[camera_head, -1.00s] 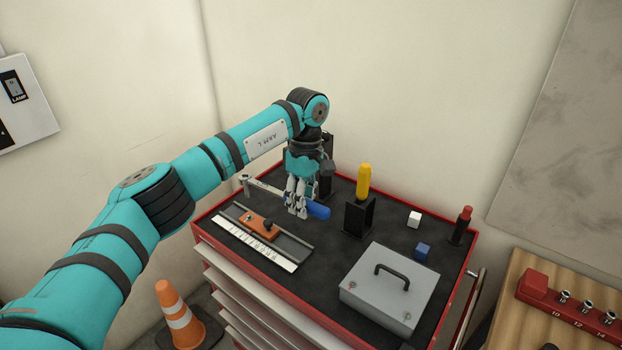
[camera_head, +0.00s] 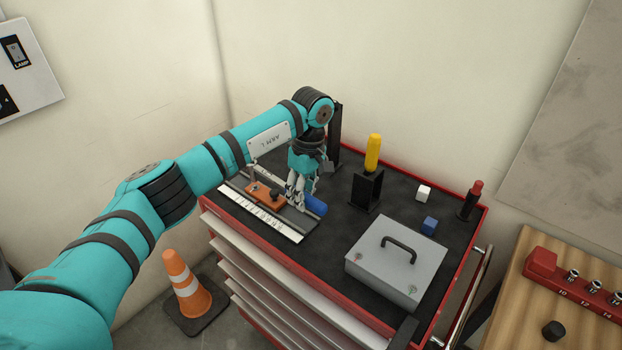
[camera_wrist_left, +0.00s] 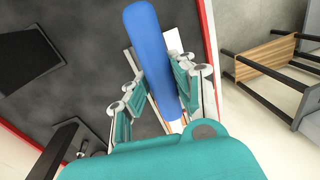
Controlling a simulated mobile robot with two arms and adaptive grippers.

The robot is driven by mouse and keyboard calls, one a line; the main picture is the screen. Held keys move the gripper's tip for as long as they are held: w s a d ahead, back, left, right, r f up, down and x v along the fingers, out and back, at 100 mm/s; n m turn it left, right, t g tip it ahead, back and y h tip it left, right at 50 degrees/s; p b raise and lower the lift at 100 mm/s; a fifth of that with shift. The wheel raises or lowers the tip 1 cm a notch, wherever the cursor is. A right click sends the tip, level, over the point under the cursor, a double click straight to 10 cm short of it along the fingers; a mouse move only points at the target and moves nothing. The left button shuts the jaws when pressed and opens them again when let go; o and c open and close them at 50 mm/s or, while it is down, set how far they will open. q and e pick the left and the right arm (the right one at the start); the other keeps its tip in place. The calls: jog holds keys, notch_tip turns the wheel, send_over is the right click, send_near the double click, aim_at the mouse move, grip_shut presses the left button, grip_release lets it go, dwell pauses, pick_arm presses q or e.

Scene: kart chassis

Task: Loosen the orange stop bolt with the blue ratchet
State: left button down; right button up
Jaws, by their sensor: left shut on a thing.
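My left gripper (camera_head: 298,202) is shut on the blue ratchet (camera_head: 316,205), low over the tool cart. The ratchet's blue handle sticks out to the right of the fingers; the wrist view shows it (camera_wrist_left: 157,55) between both fingers. Its metal shank is mostly hidden, and its head seems to be near the left end of the orange stop (camera_head: 262,198). I cannot tell whether it sits on a bolt. The orange stop lies on a grey rail beside a white scale (camera_head: 262,223) and carries a dark knob. My right gripper is not in view.
An orange cone (camera_head: 183,280) is on the floor. A wooden bench (camera_head: 510,320) stands right.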

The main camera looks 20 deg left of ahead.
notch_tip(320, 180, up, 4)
jog(key=p, duration=0.4)
pick_arm(q)
jog(key=s+a+m+t+b, duration=0.1)
jog(key=s+a+m+b, duration=0.4)
jog(key=s+a+m, duration=0.5)
jog(key=shift+a+y, duration=0.4)
jog(key=shift+a, duration=0.55)
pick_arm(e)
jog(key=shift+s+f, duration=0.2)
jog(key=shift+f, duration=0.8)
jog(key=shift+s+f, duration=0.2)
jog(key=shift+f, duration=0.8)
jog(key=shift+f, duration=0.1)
pick_arm(q)
jog(key=shift+s+f+b, duration=0.1)
jog(key=shift+f+b, duration=0.1)
jog(key=shift+b, duration=0.15)
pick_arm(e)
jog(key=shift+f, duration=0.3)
pick_arm(q)
jog(key=shift+f+b, duration=0.85)
jog(key=shift+f, duration=0.05)
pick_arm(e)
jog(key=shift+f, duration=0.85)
